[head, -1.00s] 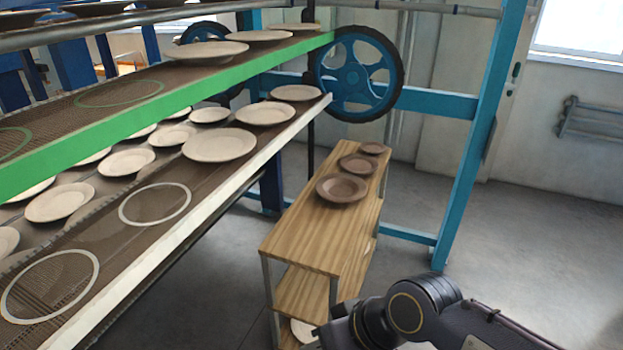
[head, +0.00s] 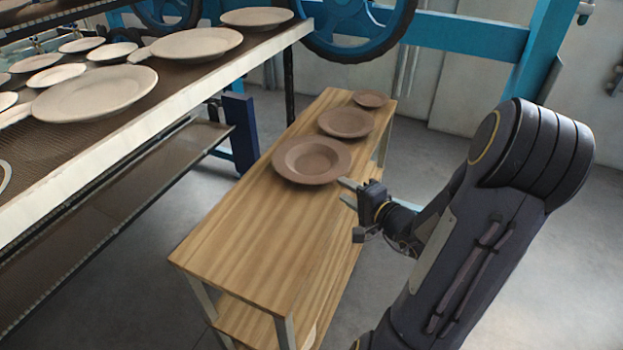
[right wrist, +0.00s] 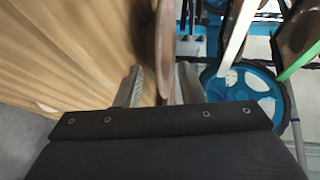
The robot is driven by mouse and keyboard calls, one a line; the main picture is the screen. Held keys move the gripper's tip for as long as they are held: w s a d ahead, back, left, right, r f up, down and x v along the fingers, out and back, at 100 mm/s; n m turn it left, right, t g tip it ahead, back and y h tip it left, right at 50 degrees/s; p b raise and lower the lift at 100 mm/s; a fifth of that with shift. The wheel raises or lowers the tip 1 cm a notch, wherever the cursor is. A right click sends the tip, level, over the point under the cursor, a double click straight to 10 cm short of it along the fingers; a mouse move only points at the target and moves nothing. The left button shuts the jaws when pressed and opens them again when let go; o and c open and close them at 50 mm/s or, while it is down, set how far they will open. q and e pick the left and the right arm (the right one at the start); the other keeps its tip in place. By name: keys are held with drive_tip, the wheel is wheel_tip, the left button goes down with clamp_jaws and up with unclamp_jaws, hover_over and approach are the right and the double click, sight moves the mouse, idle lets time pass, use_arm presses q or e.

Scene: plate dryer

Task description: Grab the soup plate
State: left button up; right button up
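Three brown plates stand in a row on a wooden table: a large deep one nearest me (head: 312,160), a middle one (head: 347,122) and a small one (head: 371,99) at the far end. I cannot tell for sure which is the soup plate; the nearest has a wide rim and sunken centre. My right gripper (head: 349,192) is at the right rim of the nearest plate. In the right wrist view its fingers (right wrist: 160,88) are apart, with a brown plate's edge (right wrist: 165,45) between them and a gap on the left finger's side. My left gripper is out of view.
The wooden table (head: 235,245) has bare top in front of the plates and a lower shelf. A dryer rack (head: 110,165) with several pale plates stands at the left. Blue wheels (head: 360,30) and a blue frame (head: 465,35) are behind. Open floor lies to the right.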

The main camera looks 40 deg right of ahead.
sight(336, 177)
drive_tip(key=shift+m+h, duration=0.4)
drive_tip(key=shift+h, duration=0.1)
drive_tip(key=w+d, duration=0.1)
drive_tip(key=w, duration=0.1)
drive_tip(key=w+d+f, duration=0.1)
drive_tip(key=w, duration=0.2)
drive_tip(key=w+f+p, duration=0.1)
drive_tip(key=w, duration=0.1)
drive_tip(key=shift+w+d+f, duration=0.1)
drive_tip(key=shift+w+d, duration=0.05)
drive_tip(key=shift+d, duration=0.25)
clamp_jaws()
